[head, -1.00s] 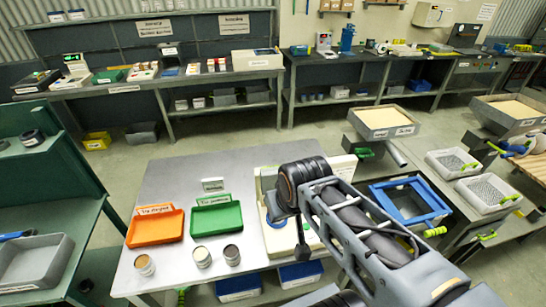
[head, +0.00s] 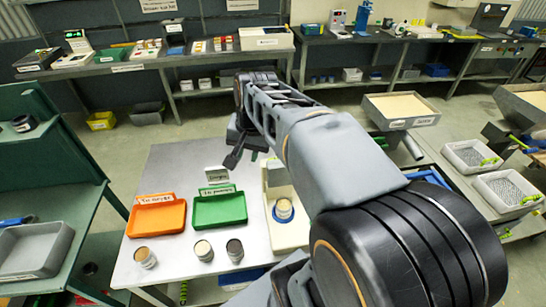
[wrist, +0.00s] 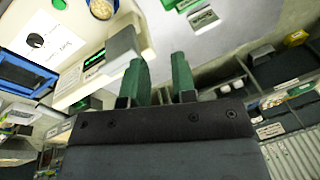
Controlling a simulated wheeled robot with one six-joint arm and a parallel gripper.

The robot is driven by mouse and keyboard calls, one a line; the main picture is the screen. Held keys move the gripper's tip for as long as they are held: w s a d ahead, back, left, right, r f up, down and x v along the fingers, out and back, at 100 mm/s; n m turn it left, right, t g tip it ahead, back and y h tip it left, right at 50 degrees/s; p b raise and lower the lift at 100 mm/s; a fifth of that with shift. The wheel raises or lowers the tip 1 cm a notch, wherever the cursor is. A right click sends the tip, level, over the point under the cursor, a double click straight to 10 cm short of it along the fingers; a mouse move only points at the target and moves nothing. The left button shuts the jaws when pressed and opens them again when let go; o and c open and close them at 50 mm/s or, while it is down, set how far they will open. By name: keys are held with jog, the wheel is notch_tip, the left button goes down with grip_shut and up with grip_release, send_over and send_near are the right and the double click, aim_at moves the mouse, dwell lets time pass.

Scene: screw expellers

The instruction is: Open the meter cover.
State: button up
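The meter (head: 273,180) is a cream box at the right of the steel table, partly hidden by my arm. A cup (head: 284,210) stands on its front within a blue ring. In the wrist view the meter's cream body (wrist: 88,20) fills the upper left, with a knob, a green-lit display (wrist: 93,65) and a grey block (wrist: 122,42) beside it. I cannot tell whether that block is the cover, or whether the cover is open. My gripper (head: 243,158) is above the table's back edge, beside the meter's back left. Its green fingers (wrist: 158,60) are apart with nothing between them.
An orange tray (head: 157,215) and a green tray (head: 219,208) lie left of the meter, with several small cups in front. A small sign (head: 216,174) stands behind the green tray. The steel table's back left (head: 175,165) is clear.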

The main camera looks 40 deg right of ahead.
jog(key=w+d+f+m+g+y+b, duration=0.1)
jog(key=w+d+m+y, duration=0.1)
jog(key=d+m, duration=0.65)
jog(key=w+d+f+m+y+b, duration=0.1)
jog(key=w+d+m+y, duration=0.15)
jog(key=d+m, duration=0.65)
jog(key=f+n, duration=0.1)
jog(key=f, duration=0.3)
jog(key=w+a+f, duration=0.1)
jog(key=f, duration=0.3)
jog(key=a+f+n, duration=0.1)
jog(key=f, duration=0.3)
jog(key=shift+w+a+f+n+h+p, duration=0.1)
jog(key=shift+w+a+n+h+p, duration=0.1)
jog(key=shift+w+n+h+p, duration=0.15)
grip_shut()
